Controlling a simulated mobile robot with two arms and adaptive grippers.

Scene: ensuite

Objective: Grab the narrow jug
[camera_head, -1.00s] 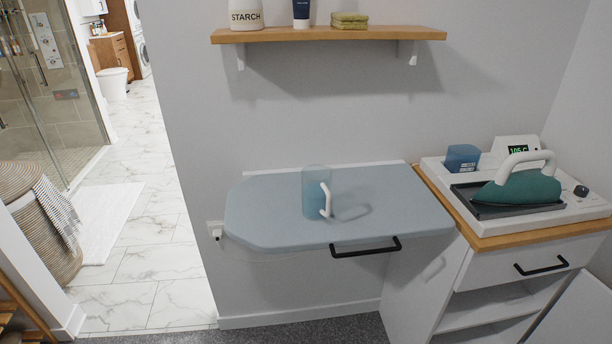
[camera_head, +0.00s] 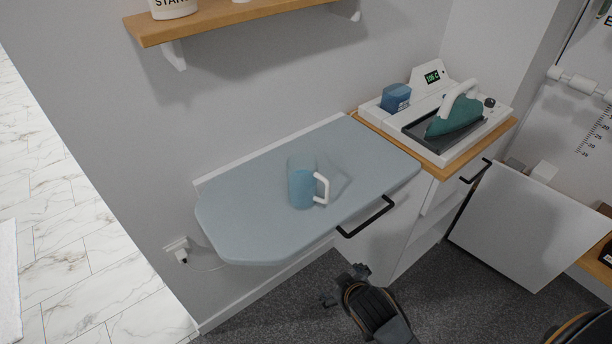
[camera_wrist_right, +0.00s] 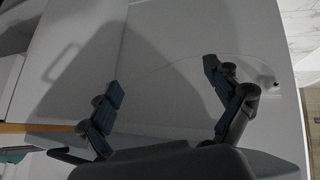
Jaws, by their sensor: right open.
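The narrow jug (camera_head: 301,188) stands upright on the blue-grey ironing board (camera_head: 245,215). It is see-through with blue contents, and its white handle (camera_head: 322,188) points right, towards the board's front edge. My right gripper (camera_head: 343,286) is open and empty, in front of the board and apart from the jug. In the right wrist view its two fingers (camera_wrist_right: 163,80) are spread, with grey wall and shadow behind them. The jug is not visible in that view. My left gripper is in neither current view.
A black bar handle (camera_head: 366,217) sticks out from the board's front. To the right, a wood-topped cabinet carries an iron (camera_head: 456,112) on its station and a blue container (camera_head: 396,97). A wooden shelf (camera_head: 220,20) hangs above. Grey carpet lies in front.

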